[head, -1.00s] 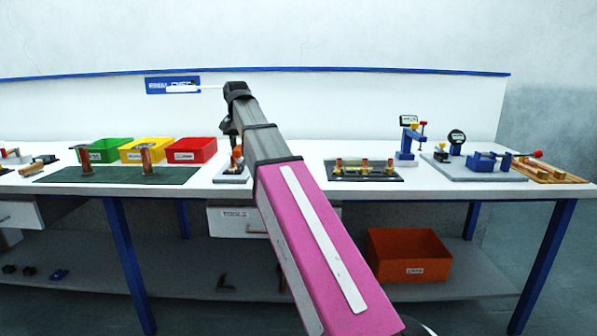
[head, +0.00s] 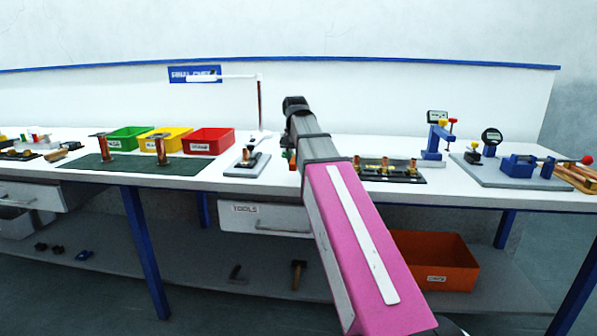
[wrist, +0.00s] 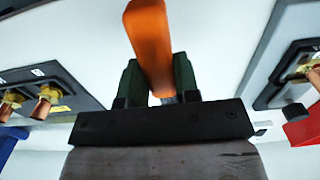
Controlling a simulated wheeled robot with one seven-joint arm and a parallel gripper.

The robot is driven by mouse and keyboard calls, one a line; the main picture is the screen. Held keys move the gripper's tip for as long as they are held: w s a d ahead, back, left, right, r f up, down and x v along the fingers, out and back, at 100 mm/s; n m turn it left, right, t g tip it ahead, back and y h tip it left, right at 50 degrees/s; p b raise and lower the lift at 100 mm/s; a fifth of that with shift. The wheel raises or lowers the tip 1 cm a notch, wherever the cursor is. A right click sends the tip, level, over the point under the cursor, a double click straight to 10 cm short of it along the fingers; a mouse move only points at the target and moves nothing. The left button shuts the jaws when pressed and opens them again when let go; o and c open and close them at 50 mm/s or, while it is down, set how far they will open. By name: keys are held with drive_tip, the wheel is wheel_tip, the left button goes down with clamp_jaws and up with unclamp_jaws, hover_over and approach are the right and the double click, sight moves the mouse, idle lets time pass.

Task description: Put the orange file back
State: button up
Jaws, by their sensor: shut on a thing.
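The orange file shows in the wrist view as an orange handle (wrist: 150,45) standing up between the dark green fingers of my gripper (wrist: 158,82). My gripper is shut on it. The rest of the file is hidden by the gripper body. In the head view my pink and grey arm reaches over the bench and hides most of the gripper. Only a small bit of green and orange shows at the arm's left edge. I cannot tell from these views how high the file is above the bench top.
The white bench (head: 215,178) carries a small grey fixture (head: 247,162) left of my arm and a black board (head: 405,172) with copper fittings right of it. Red (head: 208,141), yellow and green bins stand left. A TOOLS drawer (head: 265,218) is below; an orange crate (head: 433,262) sits on the lower shelf.

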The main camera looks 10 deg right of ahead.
sight(298, 178)
drive_tip(key=shift+w+d+f, duration=0.2)
drive_tip(key=shift+d+f, duration=0.2)
drive_tip(key=shift+d, duration=0.2)
drive_tip(key=shift+f, duration=2)
drive_tip(key=shift+f, duration=0.1)
drive_tip(key=o, duration=1)
wheel_tip(298, 178, up, 12)
drive_tip(key=shift+r, duration=0.15)
